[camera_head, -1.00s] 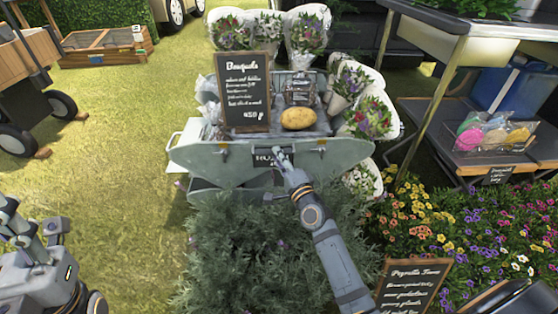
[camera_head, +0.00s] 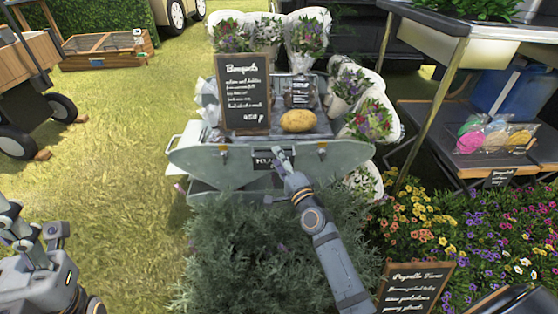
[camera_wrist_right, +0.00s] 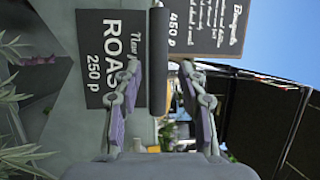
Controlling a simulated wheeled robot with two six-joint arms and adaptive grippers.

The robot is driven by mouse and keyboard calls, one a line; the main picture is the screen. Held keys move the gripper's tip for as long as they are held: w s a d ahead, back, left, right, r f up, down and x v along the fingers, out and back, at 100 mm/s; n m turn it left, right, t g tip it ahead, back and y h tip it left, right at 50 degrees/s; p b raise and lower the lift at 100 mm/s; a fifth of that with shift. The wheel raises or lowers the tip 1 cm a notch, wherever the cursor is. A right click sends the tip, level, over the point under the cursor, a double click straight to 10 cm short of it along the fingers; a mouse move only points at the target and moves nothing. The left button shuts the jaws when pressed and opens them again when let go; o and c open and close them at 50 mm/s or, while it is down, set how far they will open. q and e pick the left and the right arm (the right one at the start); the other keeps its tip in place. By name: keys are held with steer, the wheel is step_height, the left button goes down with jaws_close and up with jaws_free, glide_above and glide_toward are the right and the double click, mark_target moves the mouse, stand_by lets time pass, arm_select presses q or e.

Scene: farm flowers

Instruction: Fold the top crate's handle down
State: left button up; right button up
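The top crate (camera_head: 205,165) is grey-green, with its front panel facing me and brass-coloured fittings near both ends. A dark bar (camera_wrist_right: 158,60), which looks like the crate's handle, shows in the right wrist view beside a black price label (camera_wrist_right: 110,55). My right gripper (camera_head: 278,154) is at the middle of the crate's front. In the right wrist view, its fingers (camera_wrist_right: 160,100) are apart on either side of the bar, with gaps between. They partly hide the label in the head view. My left gripper (camera_head: 35,230) is at the lower left, fingers apart and empty.
A chalkboard (camera_head: 243,95), a potato (camera_head: 298,121) and wrapped bouquets (camera_head: 307,40) stand on or around the crate. A bushy green plant (camera_head: 240,250) fills the space below it. Flowers (camera_head: 440,225) and another chalkboard (camera_head: 415,288) are at right. Grass at left is open.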

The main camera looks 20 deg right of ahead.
steer(key=s, duration=0.7)
steer(key=shift+s+d+f, duration=0.25)
steer(key=shift+d+f, duration=0.15)
steer(key=shift+r, duration=0.1)
